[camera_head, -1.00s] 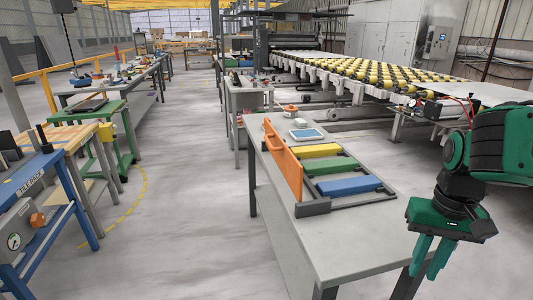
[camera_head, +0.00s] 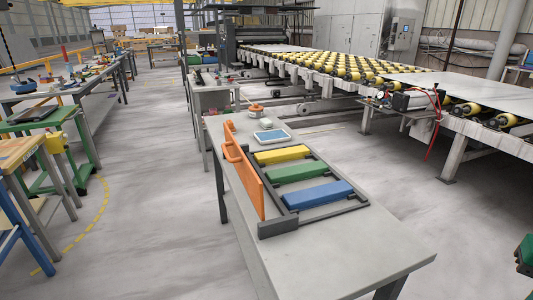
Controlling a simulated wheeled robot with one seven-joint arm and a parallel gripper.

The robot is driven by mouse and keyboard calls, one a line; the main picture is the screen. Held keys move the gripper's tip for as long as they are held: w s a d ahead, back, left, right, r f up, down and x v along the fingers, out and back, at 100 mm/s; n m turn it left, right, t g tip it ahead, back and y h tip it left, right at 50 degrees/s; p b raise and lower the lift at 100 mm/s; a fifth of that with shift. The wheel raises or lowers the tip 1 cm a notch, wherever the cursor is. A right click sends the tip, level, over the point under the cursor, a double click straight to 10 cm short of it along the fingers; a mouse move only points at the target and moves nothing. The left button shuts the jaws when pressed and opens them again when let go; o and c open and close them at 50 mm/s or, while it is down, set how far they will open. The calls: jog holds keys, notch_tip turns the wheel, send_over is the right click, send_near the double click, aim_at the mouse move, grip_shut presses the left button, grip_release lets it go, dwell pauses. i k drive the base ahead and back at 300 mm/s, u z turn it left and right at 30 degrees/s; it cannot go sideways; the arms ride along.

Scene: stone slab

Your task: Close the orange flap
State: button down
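The orange flap (camera_head: 243,180) stands raised on edge along the left side of a dark grey frame (camera_head: 318,216) on the table, with an orange handle (camera_head: 231,147) at its far end. Yellow (camera_head: 280,156), green (camera_head: 296,173) and blue (camera_head: 318,194) blocks or flaps lie flat side by side in the frame, right of the orange flap. Only a green and dark sliver of my arm's end, likely my gripper (camera_head: 525,255), shows at the right edge, well right of the table and apart from the flap. Its fingers are out of sight.
The frame sits on a grey table (camera_head: 350,258) with a bare near end. A blue-and-white tablet-like item (camera_head: 272,136) and a small orange-topped object (camera_head: 255,109) lie beyond. A roller conveyor (camera_head: 345,72) stands behind right. Floor is open left and right of the table.

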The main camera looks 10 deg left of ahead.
aim_at(234, 154)
jog(key=z, duration=1.6)
jog(key=k, duration=1.05)
jog(key=u, duration=2.45)
jog(key=i, duration=1)
